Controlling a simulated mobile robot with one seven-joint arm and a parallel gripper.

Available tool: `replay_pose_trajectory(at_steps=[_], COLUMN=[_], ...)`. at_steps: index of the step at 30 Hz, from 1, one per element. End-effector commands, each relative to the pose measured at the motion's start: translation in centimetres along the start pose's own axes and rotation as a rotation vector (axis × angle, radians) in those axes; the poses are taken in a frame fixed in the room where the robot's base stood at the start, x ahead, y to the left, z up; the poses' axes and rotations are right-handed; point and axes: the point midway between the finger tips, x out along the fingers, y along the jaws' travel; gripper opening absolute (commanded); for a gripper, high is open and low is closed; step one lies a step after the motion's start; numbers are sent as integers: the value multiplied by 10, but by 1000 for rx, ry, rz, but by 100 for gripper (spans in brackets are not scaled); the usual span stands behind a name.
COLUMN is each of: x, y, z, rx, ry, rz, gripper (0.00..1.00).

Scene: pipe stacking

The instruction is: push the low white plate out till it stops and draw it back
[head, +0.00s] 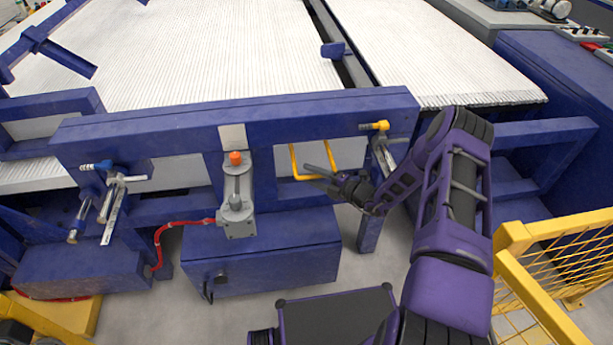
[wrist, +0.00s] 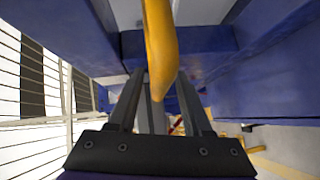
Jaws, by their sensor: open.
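A yellow U-shaped handle (head: 294,165) hangs below the long blue beam. A white surface (head: 310,160) shows behind it, apparently the low white plate; most of it is hidden by the beam and blue frame. My gripper (head: 320,161) is open at the right part of the handle, coming from the right. In the wrist view a yellow bar (wrist: 160,45) comes down from the top between the two spread fingers (wrist: 160,78). I cannot tell whether the fingers touch it.
The blue beam (head: 300,115) runs above the gripper. A grey cylinder with an orange cap (head: 238,195) stands left of it, over a blue box (head: 265,255). A yellow mesh fence (head: 550,265) is at the right. White slatted beds lie behind the beam.

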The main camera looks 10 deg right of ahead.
Motion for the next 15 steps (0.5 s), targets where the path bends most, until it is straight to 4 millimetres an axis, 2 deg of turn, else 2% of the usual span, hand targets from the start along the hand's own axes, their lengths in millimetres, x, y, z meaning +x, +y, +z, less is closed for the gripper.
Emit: replay_pose_trajectory(at_steps=[3,6,15], x=[14,19,21], y=[-1,0,0], z=[0,0,0], rx=[-2,-1,-1], ry=[2,0,0], rz=[-1,-1,-1], gripper=[50,50,50])
